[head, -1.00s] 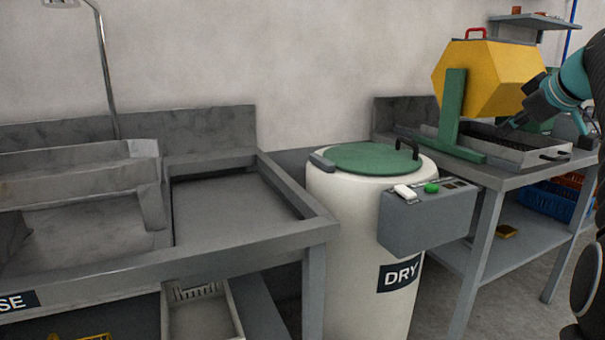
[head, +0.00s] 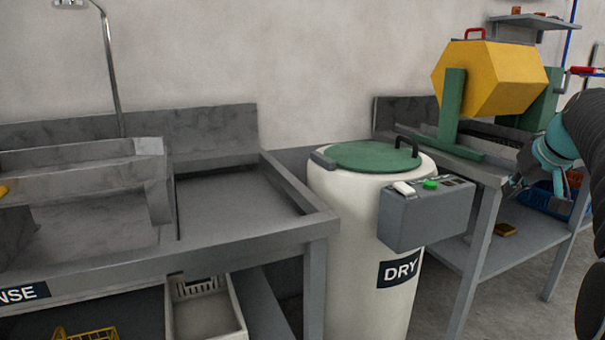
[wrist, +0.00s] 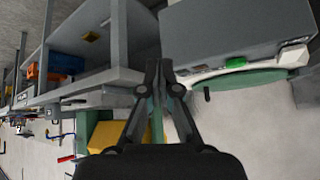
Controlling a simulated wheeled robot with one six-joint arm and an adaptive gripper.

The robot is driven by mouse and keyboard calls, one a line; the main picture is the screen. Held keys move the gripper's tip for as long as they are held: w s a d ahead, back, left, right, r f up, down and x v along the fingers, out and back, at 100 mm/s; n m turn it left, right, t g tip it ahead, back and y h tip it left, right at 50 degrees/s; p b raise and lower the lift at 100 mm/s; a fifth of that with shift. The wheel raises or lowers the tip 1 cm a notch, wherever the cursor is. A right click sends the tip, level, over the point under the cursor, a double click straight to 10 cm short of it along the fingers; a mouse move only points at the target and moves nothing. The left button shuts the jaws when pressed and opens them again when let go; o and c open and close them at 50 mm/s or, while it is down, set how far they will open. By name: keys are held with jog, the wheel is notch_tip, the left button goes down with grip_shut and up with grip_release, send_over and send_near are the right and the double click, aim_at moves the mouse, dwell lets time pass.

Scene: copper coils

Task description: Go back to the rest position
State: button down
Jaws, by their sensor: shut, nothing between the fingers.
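My gripper (head: 513,190) is at the right of the head view, low in front of the right-hand bench. In the wrist view my gripper (wrist: 160,68) has its two fingers brought together at the tips, with nothing held. My arm covers part of the bench and of the tray on it in the head view.
The white DRY drum (head: 345,230) with green lid and grey control box (head: 425,212) stands left of my gripper. The bench (head: 485,176) carries a yellow hexagonal tumbler (head: 485,80). A sink counter (head: 240,205) is at left. A blue crate (head: 545,200) sits on the lower shelf.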

jog(key=s+a+f+g, duration=0.1)
jog(key=s+a+f, duration=0.8)
jog(key=s+a, duration=0.4)
jog(key=s+a+f+n+g, duration=0.1)
jog(key=s+a+f, duration=0.9)
jog(key=s+a, duration=0.3)
jog(key=shift+a+n, duration=0.3)
jog(key=shift+a, duration=0.3)
